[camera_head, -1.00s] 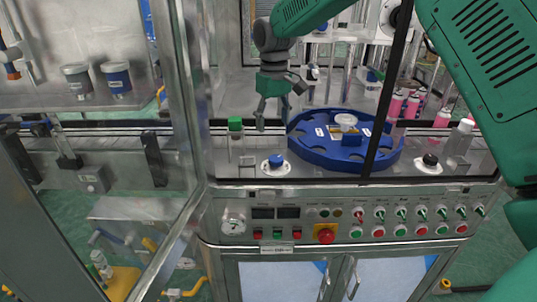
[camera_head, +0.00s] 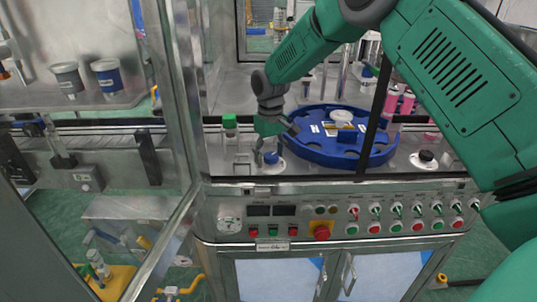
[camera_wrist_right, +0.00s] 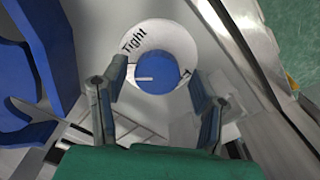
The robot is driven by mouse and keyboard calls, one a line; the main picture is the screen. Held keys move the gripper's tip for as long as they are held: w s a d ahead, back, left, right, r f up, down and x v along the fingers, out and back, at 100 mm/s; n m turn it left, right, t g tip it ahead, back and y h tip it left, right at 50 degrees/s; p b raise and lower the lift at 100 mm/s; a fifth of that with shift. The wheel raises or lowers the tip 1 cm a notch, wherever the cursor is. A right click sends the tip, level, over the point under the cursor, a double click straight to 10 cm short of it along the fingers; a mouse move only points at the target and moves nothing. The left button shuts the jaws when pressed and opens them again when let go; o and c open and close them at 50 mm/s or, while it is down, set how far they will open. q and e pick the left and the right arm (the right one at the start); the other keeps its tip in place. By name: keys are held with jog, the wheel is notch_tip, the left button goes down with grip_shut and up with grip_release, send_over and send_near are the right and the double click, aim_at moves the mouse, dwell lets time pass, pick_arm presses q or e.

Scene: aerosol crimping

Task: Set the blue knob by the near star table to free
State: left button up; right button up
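The blue knob (camera_head: 271,157) sits on a round white dial at the left front of the blue star table (camera_head: 335,160). In the right wrist view the blue knob (camera_wrist_right: 166,72) has a short white line pointing left. The dial (camera_wrist_right: 152,31) reads "Tight" at upper left; a second label at right is mostly hidden by a finger. My right gripper (camera_head: 272,148) is over the knob, pointing down. In the wrist view its fingers (camera_wrist_right: 160,82) are apart, one on each side of the knob, with gaps showing. My left gripper is out of view.
A black knob (camera_head: 425,156) on a white dial stands right of the star table. A green-capped post (camera_head: 229,121) is just left of my gripper. A control panel (camera_head: 330,212) with switches and a red emergency button (camera_head: 322,232) runs along the front. A door post (camera_head: 172,90) stands at left.

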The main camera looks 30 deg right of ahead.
jog(key=shift+d+f, duration=0.1)
jog(key=shift+d, duration=0.3)
jog(key=c, duration=0.9)
jog(key=shift+a, duration=0.3)
jog(key=n+p, duration=0.2)
jog(key=shift+d+r+n+p, duration=0.2)
jog(key=shift+n+p, duration=0.1)
jog(key=shift+n, duration=0.1)
jog(key=n+p, duration=0.2)
jog(key=n, duration=0.1)
jog(key=shift+a+n, duration=0.1)
jog(key=shift+n, duration=0.2)
jog(key=n+p, duration=0.1)
jog(key=n, duration=0.4)
jog(key=shift+p, duration=0.3)
pick_arm(q)
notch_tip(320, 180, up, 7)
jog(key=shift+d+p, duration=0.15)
jog(key=shift+p, duration=0.25)
pick_arm(e)
jog(key=n, duration=0.6)
jog(key=shift+w, duration=0.1)
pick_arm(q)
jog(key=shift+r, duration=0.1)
pick_arm(e)
jog(key=shift+n, duration=0.4)
